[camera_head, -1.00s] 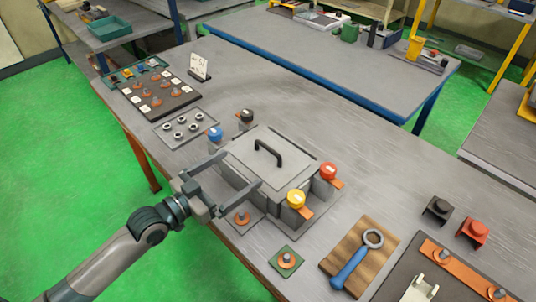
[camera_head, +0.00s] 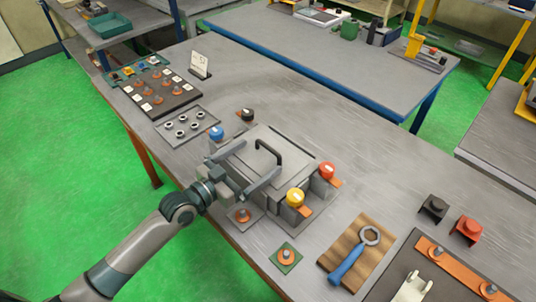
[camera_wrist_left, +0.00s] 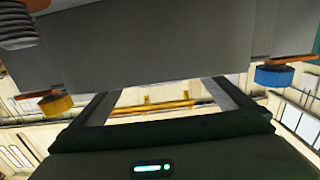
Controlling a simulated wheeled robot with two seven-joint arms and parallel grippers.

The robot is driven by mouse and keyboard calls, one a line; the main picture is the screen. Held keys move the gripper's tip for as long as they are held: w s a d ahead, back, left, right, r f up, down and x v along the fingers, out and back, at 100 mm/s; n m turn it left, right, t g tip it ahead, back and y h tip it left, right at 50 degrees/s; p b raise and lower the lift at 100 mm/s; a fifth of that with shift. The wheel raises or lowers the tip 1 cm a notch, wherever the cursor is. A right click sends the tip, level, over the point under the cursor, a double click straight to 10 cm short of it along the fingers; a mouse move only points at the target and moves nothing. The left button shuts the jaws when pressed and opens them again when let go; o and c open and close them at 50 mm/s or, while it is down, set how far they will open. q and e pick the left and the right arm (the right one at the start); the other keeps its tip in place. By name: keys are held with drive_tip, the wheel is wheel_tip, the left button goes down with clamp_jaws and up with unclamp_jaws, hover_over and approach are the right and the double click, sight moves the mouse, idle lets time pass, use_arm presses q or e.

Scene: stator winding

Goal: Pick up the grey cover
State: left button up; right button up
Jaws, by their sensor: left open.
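The grey cover (camera_head: 290,157) is a flat lid with a black arched handle (camera_head: 268,146), on a grey box in the middle of the near table. My left gripper (camera_head: 262,157) is open, with one finger on each side of the cover's near left part and the fingertips near the handle in the picture. Nothing shows between its fingers; I cannot tell whether they touch the cover. In the left wrist view a large grey surface (camera_wrist_left: 170,45) fills the upper part, beyond the fingers. My right gripper is not in view.
Blue (camera_head: 216,132), black (camera_head: 247,114), yellow (camera_head: 295,197) and red (camera_head: 327,170) capped terminals stand around the box. A blue wrench (camera_head: 347,268) lies on a wooden board at the right. A tray of rings (camera_head: 190,112) lies at the left.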

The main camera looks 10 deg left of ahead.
sight(263, 160)
use_arm(q)
drive_tip(key=shift+p+x, duration=0.35)
drive_tip(key=shift+x, duration=0.85)
drive_tip(key=shift+w+d, duration=0.25)
drive_tip(key=shift+d, duration=0.05)
drive_tip(key=shift+w, duration=0.1)
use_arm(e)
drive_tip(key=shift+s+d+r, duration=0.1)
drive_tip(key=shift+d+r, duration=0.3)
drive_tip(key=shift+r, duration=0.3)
use_arm(q)
drive_tip(key=c, duration=1.4)
drive_tip(key=shift+c, duration=0.7)
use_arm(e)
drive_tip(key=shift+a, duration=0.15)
